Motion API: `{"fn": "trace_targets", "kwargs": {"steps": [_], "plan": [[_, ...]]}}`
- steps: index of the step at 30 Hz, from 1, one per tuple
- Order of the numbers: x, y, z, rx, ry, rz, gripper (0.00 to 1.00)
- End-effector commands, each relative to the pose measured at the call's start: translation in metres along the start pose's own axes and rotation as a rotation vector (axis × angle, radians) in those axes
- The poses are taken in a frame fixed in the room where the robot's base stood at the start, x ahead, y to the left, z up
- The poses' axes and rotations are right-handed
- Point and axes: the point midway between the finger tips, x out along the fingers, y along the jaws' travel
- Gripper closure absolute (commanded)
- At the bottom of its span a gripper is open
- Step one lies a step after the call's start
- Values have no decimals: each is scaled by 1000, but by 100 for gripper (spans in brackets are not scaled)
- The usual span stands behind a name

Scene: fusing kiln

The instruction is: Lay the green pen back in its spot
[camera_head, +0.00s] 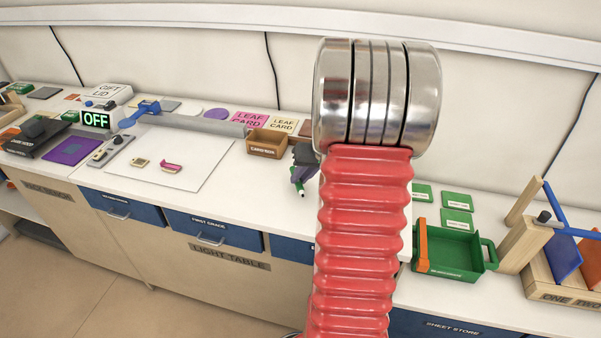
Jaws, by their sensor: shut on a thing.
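My gripper (299,170) shows just left of my red arm, above the front edge of the light table counter. It is shut on the green pen (299,187). Only the pen's lower end shows, pointing down with a dark tip. The rest of the pen is hidden by the gripper and arm. I cannot make out the pen's own spot.
A brown card box (266,144) stands left of the gripper, by pink and cream leaf cards (250,120). A white sheet (185,152) lies further left with small pieces on it. Right of my arm are a green tray (458,262) and a wooden rack (520,248). My arm hides the middle counter.

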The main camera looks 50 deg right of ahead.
Motion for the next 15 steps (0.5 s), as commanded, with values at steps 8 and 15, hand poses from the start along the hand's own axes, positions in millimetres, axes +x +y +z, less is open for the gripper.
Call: {"fn": "trace_targets", "kwargs": {"steps": [8, 15], "plan": [[16, 6, 7, 1, -1, -1, 100], [21, 8, 9, 0, 0, 0, 100]]}}
